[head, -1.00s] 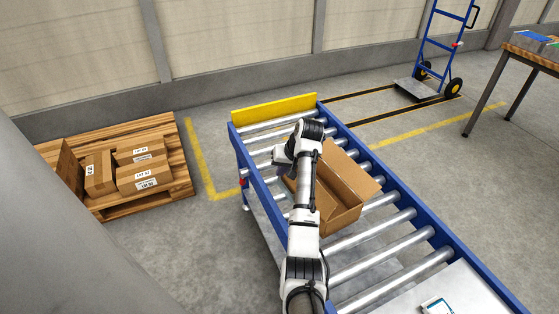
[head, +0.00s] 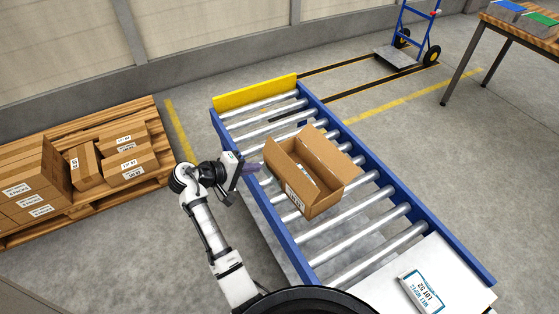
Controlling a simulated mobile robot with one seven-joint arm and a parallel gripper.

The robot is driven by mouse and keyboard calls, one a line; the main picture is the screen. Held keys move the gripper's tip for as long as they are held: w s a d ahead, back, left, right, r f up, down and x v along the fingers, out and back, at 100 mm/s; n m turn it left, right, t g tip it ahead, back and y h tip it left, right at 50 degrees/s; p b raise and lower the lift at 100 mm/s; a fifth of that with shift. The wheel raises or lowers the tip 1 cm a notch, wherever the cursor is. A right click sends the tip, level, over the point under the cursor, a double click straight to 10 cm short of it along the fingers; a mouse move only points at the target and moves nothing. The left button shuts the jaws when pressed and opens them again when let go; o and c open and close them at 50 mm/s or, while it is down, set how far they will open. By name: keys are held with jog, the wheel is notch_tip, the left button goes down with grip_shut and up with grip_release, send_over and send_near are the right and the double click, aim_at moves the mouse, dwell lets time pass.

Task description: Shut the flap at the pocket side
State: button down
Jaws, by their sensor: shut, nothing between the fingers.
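An open brown cardboard box (head: 322,190) sits on the roller conveyor (head: 378,225). Its long flaps stand open, one on the left and one on the right, and a small flap juts out at its right end. Something pale shows inside between the flaps, too small to make out. A white label is on its near face. I cannot tell which side is the pocket side. My gripper (head: 251,168) is shut and empty, just left of the box over the conveyor's left rail, apart from the box.
A yellow end stop (head: 255,92) closes the conveyor's far end. A pallet (head: 155,184) with several cartons lies left. A blue hand truck (head: 408,45) and a table (head: 508,32) stand back right.

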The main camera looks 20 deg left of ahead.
aim_at(292, 163)
jog(key=p+x, duration=0.3)
jog(key=x, duration=1)
jog(key=shift+f, duration=0.1)
jog(key=shift+w, duration=0.25)
